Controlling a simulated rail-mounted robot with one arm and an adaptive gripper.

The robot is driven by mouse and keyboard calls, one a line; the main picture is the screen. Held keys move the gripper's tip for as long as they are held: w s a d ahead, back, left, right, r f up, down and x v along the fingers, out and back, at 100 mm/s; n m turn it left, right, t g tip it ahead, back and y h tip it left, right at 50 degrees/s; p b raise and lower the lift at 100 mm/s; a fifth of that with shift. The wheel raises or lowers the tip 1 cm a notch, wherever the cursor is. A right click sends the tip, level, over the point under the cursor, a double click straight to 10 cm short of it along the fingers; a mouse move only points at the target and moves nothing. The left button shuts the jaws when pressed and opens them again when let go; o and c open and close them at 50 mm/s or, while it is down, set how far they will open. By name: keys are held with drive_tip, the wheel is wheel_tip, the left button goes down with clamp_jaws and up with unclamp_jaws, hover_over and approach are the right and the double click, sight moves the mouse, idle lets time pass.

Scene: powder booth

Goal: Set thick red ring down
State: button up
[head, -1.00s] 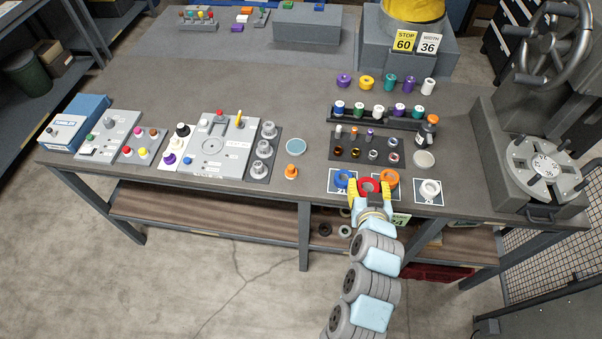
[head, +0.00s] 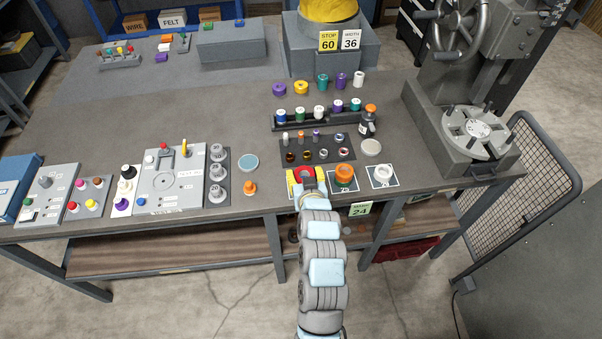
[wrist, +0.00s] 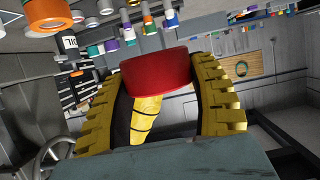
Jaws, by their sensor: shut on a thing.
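The thick red ring (head: 304,174) is between the yellow fingers of my gripper (head: 306,180), near the table's front edge. In the wrist view the red ring (wrist: 157,74) fills the gap between the two ribbed yellow fingers (wrist: 160,92); my gripper is shut on it. In the head view my gripper covers the leftmost place of a front row. An orange ring (head: 345,171) is just to the right, and a white ring (head: 382,172) on a marked square is further right. Whether the red ring touches anything beneath is hidden.
Behind is a dark tray (head: 317,149) of small parts, then a rack (head: 320,121) of colored spools. An orange-capped bottle (head: 368,122) and a pale disc (head: 371,147) stand to its right. A machine with a round plate (head: 478,134) is at the right.

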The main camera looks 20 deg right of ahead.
sight(302, 169)
drive_tip(key=w+f, duration=0.1)
drive_tip(key=w+d+f, duration=0.1)
drive_tip(key=w+f, duration=0.2)
drive_tip(key=w, duration=0.1)
drive_tip(key=shift+w+d+f+p, duration=0.2)
drive_tip(key=shift+d+f+p, duration=0.05)
drive_tip(key=shift+f+p, duration=0.15)
drive_tip(key=shift+w+d+f, duration=0.25)
drive_tip(key=shift+w+f, duration=0.5)
drive_tip(key=shift+f, duration=1.7)
drive_tip(key=shift+f+b, duration=0.3)
drive_tip(key=shift+f, duration=0.15)
drive_tip(key=shift+f, duration=0.1)
drive_tip(key=o, duration=1.2)
drive_tip(key=shift+o, duration=0.2)
